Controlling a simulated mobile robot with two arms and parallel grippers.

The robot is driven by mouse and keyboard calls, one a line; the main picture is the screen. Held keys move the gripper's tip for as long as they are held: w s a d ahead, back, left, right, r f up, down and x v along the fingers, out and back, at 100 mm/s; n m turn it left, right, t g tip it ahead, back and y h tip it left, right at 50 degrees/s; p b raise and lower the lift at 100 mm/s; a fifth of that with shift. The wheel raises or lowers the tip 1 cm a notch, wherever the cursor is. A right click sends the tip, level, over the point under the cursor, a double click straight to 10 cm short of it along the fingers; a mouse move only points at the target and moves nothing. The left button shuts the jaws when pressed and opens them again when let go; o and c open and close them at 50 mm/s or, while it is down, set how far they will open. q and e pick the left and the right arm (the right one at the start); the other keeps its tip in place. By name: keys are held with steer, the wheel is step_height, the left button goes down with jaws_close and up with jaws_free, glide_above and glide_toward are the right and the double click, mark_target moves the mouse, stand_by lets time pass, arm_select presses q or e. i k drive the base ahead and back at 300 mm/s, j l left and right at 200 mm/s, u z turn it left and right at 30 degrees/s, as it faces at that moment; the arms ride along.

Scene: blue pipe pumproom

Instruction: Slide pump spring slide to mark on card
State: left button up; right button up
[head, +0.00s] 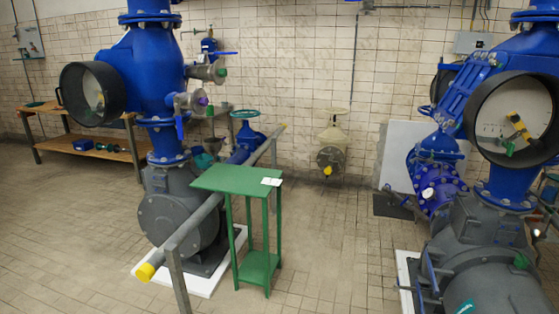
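A small white card (271,181) lies on the right edge of a green side table (222,178). Any mark on it is too small to make out. A blue pump (152,58) on a grey base stands behind the table, with a round dark-rimmed opening (92,94) on its left side. Another blue and grey pump (490,215) stands at the right, with a similar opening holding a yellow and dark part (518,128). I cannot tell which part is the spring slide. Neither of my grippers is in view.
A grey rail (205,210) with a yellow end cap (145,272) runs beside the green table. A wooden bench (85,148) stands at the back left. A valve (332,145) is at the back wall. The tiled floor between the table and right pump is clear.

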mark_target(501, 142)
steer(key=i+j, duration=0.15)
steer(key=i, duration=0.45)
steer(key=i+j, duration=0.1)
steer(key=i, duration=0.55)
steer(key=i+j, duration=0.15)
steer(key=i, duration=0.45)
steer(key=k+l+z, duration=0.1)
steer(key=z, duration=1.9)
steer(key=k+l, duration=0.05)
steer(key=l, duration=0.05)
